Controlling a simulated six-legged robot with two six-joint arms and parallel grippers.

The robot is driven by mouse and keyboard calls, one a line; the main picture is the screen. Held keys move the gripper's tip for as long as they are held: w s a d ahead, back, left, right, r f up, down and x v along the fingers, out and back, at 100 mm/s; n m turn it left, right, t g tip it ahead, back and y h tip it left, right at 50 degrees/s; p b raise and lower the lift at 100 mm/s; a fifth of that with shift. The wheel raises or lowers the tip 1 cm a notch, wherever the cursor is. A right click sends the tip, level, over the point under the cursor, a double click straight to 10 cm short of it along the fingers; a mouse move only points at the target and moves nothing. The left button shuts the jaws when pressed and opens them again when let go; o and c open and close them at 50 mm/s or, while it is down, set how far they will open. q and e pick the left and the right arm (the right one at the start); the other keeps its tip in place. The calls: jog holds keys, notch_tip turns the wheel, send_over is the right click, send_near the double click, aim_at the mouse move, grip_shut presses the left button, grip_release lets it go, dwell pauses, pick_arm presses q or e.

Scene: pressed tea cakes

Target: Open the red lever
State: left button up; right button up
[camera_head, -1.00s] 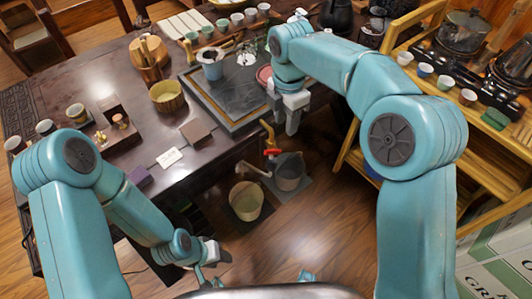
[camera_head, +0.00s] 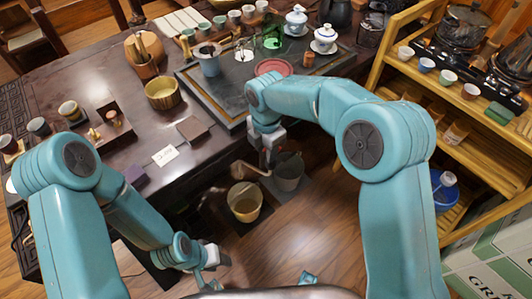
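The red lever is not visible now; my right gripper (camera_head: 267,158) covers the place at the table's front edge where it showed earlier. The tap's pale spout (camera_head: 250,168) sticks out to the left below that gripper. The gripper points down at the tap; its fingertips are small and partly lost against the tap, so I cannot tell whether they touch the lever or how far apart they are. My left gripper (camera_head: 208,272) is low at the bottom, away from the tap, its fingers too unclear to read.
A grey bucket (camera_head: 291,175) and a cream bucket (camera_head: 245,207) stand below the tap. The dark table (camera_head: 215,155) carries a tea tray (camera_head: 225,108), a yellow bowl (camera_head: 163,95) and cups. A wooden shelf (camera_head: 405,95) stands at the right. The floor (camera_head: 300,235) in front is open.

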jog(key=shift+f, duration=0.9)
grip_shut()
jog(key=shift+d+r+g+y+p, duration=0.15)
jog(key=shift+r+g+y+p, duration=0.2)
jog(key=shift+p, duration=0.75)
jog(key=shift+w+y, duration=0.1)
jog(key=shift+y, duration=0.15)
jog(key=shift+f, duration=0.1)
grip_release()
